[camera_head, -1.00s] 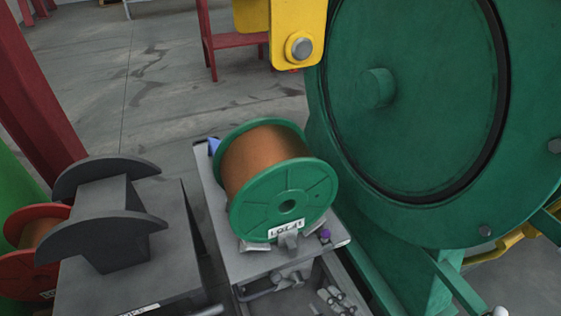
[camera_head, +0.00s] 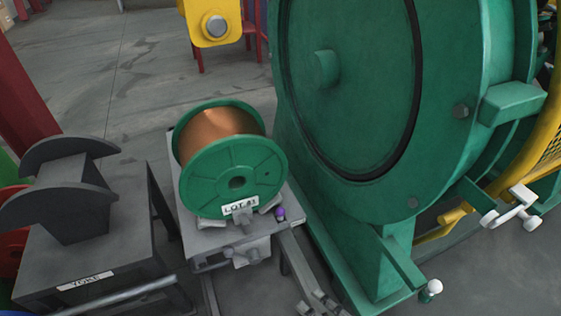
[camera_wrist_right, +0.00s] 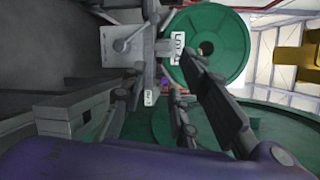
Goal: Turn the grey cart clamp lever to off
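The grey cart (camera_head: 200,242) carries a green-flanged copper spool (camera_head: 237,178) labelled LOT 81. The grey clamp lever (camera_head: 243,256) is on the cart's front face below the spool. In the right wrist view the lever (camera_wrist_right: 127,40) shows as a slim handle on a round hub, lying at a slant on a grey plate. My right gripper (camera_head: 318,300) is low at the bottom edge, right of and below the lever, apart from it. In the right wrist view its two fingers (camera_wrist_right: 160,78) are spread with nothing held between them. My left gripper is out of view.
A green machine drum (camera_head: 350,80) stands close on the right, with white-knobbed handles (camera_head: 515,207) beside it. A purple knob (camera_head: 281,214) is on the cart's right corner. A dark yoke stand (camera_head: 85,250) stands left. Open floor (camera_head: 130,90) lies behind.

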